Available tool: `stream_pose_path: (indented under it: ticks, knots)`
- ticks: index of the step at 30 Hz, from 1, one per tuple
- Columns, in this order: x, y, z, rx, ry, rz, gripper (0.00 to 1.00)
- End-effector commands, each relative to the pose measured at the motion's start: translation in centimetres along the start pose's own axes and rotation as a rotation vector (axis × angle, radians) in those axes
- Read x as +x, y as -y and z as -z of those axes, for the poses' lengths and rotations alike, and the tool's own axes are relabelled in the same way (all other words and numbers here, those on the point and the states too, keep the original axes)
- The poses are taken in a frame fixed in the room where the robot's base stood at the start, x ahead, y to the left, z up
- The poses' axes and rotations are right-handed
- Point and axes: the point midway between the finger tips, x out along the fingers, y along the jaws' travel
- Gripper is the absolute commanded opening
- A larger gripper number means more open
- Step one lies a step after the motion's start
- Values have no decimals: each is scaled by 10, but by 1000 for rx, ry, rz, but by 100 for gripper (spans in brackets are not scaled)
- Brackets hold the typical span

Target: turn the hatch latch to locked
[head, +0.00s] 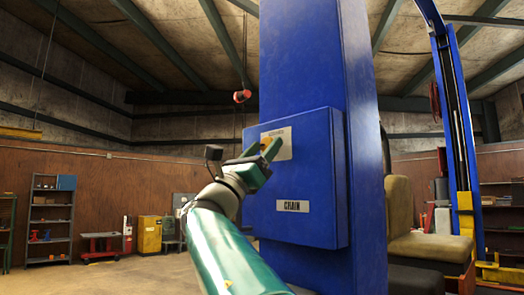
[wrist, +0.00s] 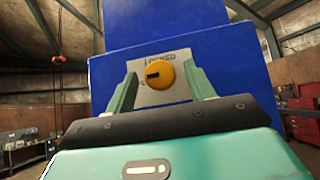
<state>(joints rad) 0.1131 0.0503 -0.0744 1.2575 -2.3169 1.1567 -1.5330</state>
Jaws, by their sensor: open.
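The hatch latch is a round yellow knob with a dark slot (wrist: 160,75), on a pale plate (wrist: 178,92) marked "LOCKED" at its top. The slot's dark mark lies toward the left of the knob in the wrist view. The plate also shows in the head view (head: 284,146) on the blue hatch box (head: 292,228), labelled "CHAIN". My gripper (head: 268,149) is at the plate in the head view and hides most of the knob. In the wrist view my gripper (wrist: 161,86) is open, one green finger on each side of the knob. I cannot tell whether the fingers touch it.
The box sits on a tall blue column (head: 302,55). A tan seat (head: 414,222) stands close to the right of the column. Shelves (head: 50,215) and a yellow cabinet (head: 149,234) stand far back left, with open floor before them.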

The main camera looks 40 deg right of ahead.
Motion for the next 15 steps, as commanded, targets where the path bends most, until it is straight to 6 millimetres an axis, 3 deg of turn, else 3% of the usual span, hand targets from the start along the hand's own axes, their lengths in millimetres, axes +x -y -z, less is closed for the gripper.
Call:
stream_pose_path:
  ticks: [5, 12, 15]
  knots:
    - [0, 0, 0, 0, 0, 0, 54]
    - [0, 0, 0, 0, 0, 0, 12]
    - [0, 0, 0, 0, 0, 0, 11]
